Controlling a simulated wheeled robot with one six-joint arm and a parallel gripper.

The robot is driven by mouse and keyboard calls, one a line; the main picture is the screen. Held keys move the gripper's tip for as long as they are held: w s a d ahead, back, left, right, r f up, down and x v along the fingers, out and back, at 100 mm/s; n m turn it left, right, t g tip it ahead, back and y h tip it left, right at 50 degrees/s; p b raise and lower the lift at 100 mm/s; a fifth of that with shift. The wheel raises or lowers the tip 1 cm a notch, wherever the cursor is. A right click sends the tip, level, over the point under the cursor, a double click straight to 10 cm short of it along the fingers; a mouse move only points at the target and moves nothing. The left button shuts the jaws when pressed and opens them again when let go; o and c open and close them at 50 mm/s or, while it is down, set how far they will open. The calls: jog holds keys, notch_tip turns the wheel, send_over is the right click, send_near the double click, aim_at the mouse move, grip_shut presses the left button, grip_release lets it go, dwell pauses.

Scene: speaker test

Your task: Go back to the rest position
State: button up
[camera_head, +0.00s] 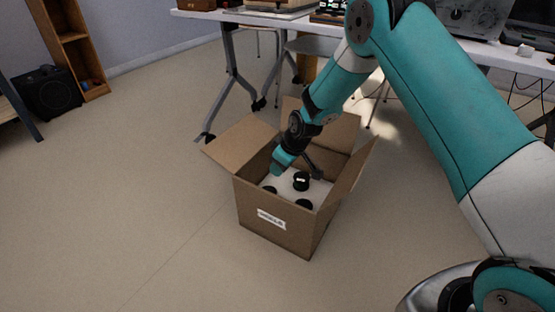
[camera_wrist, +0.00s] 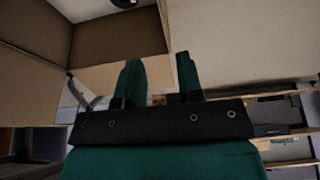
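My gripper (camera_wrist: 159,60) shows in the wrist view with its two green fingers apart and nothing between them. In the head view my arm reaches down over the open cardboard box (camera_head: 276,226), and its end is at or just inside the box opening; the fingertips are hard to make out there. The wrist view shows brown box walls (camera_wrist: 112,38) beyond the fingers.
The box stands on the floor with flaps spread and a label in front. Several dark round items (camera_head: 301,181) sit in it on a white surface. A white table (camera_head: 215,17) stands behind. A bookshelf (camera_head: 72,45) and black speaker (camera_head: 48,93) are far left. Floor at left is clear.

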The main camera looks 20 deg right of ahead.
jog(key=s+a+r+g+y, duration=0.1)
jog(key=s+a+r, duration=0.1)
jog(key=s+r, duration=0.55)
jog(key=s+a+r, duration=0.3)
jog(key=s+r, duration=0.2)
jog(key=r, duration=0.6)
jog(key=s+r+m+g+p, duration=0.1)
jog(key=s+r, duration=0.4)
jog(key=s, duration=0.7)
jog(key=s+r+g+p, duration=0.1)
jog(key=s+r, duration=0.5)
jog(key=s, duration=0.5)
notch_tip(320, 180, up, 38)
jog(key=p, duration=3.7)
jog(key=shift+s+d+f+p, duration=0.15)
jog(key=shift+d+f+p, duration=0.1)
jog(key=shift+d+p, duration=0.1)
jog(key=shift+d, duration=0.15)
